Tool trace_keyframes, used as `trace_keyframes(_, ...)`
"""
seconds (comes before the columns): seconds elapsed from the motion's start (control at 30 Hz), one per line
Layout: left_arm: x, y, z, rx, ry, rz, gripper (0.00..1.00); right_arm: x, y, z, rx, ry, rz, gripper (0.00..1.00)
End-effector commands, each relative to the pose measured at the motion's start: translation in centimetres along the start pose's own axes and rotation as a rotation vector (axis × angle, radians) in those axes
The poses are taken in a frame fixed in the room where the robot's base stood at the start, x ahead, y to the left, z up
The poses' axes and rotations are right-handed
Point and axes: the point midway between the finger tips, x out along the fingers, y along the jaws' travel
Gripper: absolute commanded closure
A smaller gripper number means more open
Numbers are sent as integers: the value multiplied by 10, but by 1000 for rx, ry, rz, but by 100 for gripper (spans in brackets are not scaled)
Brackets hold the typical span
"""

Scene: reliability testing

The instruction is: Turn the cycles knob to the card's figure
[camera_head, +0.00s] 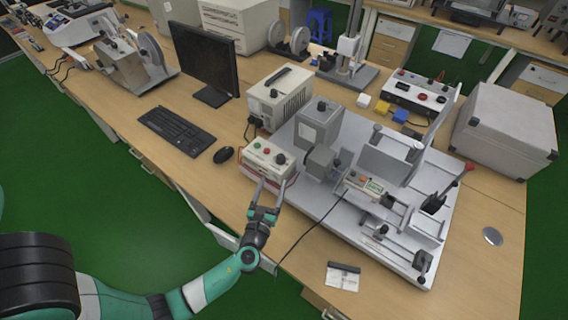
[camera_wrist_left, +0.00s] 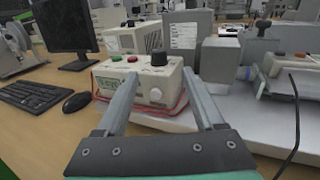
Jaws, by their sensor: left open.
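A cream control box (camera_head: 256,162) stands at the left front corner of the pale machine base. A black knob (camera_head: 281,159) is on its top, beside red and green buttons. In the left wrist view the knob (camera_wrist_left: 158,58) stands upright at the box's right; a small display (camera_wrist_left: 108,86) and a pale round knob (camera_wrist_left: 155,93) are on its front face. My left gripper (camera_head: 272,184) is open and empty, in front of the box, its fingers pointing at it, apart from the knob. A white card (camera_head: 342,281) with a dark top strip lies on the table; its figure is unreadable. My right gripper is out of view.
The test machine (camera_head: 330,190) with its grey blocks and levers fills the area right of the box. A mouse (camera_head: 223,154), keyboard (camera_head: 176,130) and monitor (camera_head: 205,62) are on the left. A dark cable (camera_head: 309,230) crosses the table front.

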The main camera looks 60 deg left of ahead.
Motion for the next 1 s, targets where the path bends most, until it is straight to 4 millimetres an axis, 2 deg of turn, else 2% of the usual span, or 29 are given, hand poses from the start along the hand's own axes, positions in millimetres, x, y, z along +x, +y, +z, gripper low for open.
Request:
trace_keyframes(0.17, 26, 1, 0, -4, -3, 5, 30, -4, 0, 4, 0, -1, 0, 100)
trace_keyframes(0.4, 80, 1, -1, -4, -3, 4, 30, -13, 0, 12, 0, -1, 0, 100)
trace_keyframes(0.53, 102, 0, -1, -3, -2, 2, 30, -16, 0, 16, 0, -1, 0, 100)
trace_keyframes(0.7, 114, 0, 1, -2, -1, 0, 30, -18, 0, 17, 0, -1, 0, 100)
trace_keyframes(0.93, 114, 0, 1, -2, -1, 0, 30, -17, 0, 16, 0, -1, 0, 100)
trace_keyframes(1.0, 114, 0, 1, -2, -1, 0, 43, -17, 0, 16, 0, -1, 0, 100)
